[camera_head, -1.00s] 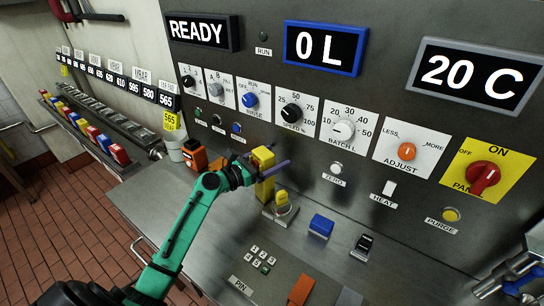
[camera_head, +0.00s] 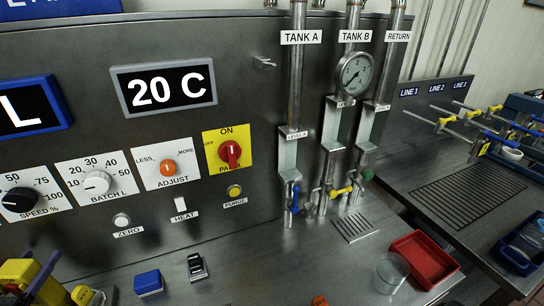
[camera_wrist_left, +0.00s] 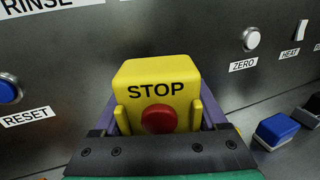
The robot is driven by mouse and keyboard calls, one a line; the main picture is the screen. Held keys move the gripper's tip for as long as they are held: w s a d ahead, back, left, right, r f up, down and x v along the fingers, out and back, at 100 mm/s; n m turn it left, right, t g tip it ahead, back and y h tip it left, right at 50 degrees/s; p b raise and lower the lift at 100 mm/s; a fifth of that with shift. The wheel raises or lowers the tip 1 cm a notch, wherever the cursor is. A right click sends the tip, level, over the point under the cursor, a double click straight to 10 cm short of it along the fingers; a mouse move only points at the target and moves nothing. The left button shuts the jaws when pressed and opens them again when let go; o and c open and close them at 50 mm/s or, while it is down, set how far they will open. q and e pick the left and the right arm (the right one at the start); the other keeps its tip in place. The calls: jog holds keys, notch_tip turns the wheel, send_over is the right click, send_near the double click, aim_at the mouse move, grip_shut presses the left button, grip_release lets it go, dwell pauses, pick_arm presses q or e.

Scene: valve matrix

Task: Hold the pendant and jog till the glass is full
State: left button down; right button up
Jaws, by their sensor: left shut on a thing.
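The yellow pendant box (camera_wrist_left: 158,85), marked STOP with a red button, stands between the purple fingers of my left gripper (camera_wrist_left: 158,112) in the left wrist view. The gripper is shut on it. In the head view the pendant (camera_head: 16,272) and left gripper (camera_head: 42,272) show only at the lower left edge. A clear glass (camera_head: 390,272) stands on the steel counter at lower right, beside a red tray. I cannot make out any liquid in it. My right gripper is not in view.
Blue (camera_head: 293,199) and yellow (camera_head: 342,190) valve handles sit under the tank pipes, near a drain grate (camera_head: 354,228). The red tray (camera_head: 426,258) lies right of the glass. The panel display (camera_head: 164,86) reads 20 C. Counter between the blue block (camera_head: 148,283) and glass is mostly clear.

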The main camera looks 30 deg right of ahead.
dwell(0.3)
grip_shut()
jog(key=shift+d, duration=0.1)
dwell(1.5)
